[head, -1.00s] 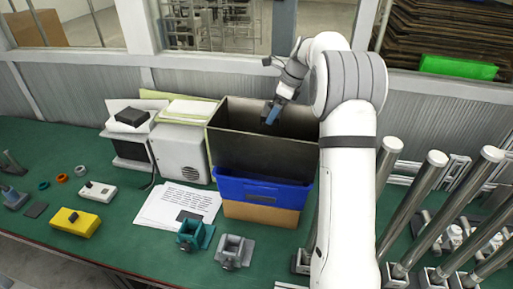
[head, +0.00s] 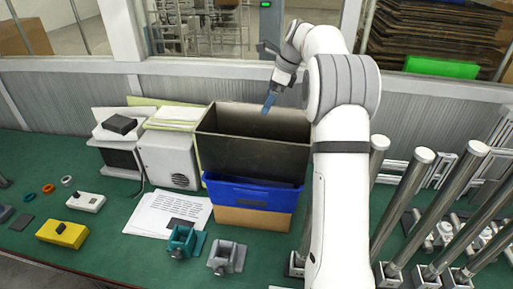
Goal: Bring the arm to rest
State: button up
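My gripper (head: 269,103) is at the end of my white arm, above the open dark metal bin (head: 250,156) in the middle of the bench. Its blue fingertips point down and a little left, near the height of the bin's rear rim. The fingers look close together and small, so I cannot tell whether they are open or shut. No held object shows. No film reel can be made out in this view.
A blue crate (head: 250,193) on a cardboard box (head: 252,217) stands before the bin. Upright metal posts (head: 415,205) crowd the right. Paper sheets (head: 160,212), a teal vise (head: 181,241), a grey vise (head: 226,257) and a yellow block (head: 62,234) lie on the green bench (head: 120,250).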

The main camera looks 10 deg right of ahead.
jog(key=shift+v, duration=1.05)
jog(key=s+a+n+h+b, duration=0.1)
jog(key=s+a+n, duration=0.3)
jog(key=s, duration=0.5)
jog(key=s+a+n+h+b, duration=0.1)
jog(key=s+a+n, duration=0.1)
jog(key=s+n, duration=0.55)
jog(key=s+a+f+n+h+b, duration=0.1)
jog(key=s+f+n, duration=0.4)
jog(key=s, duration=0.6)
jog(key=s+f+n+t+h+b, duration=0.1)
jog(key=s+f+n, duration=0.4)
jog(key=s, duration=0.6)
jog(key=shift+s+a+f+n+t, duration=0.3)
jog(key=shift+a+f+n, duration=0.1)
jog(key=shift+n, duration=0.15)
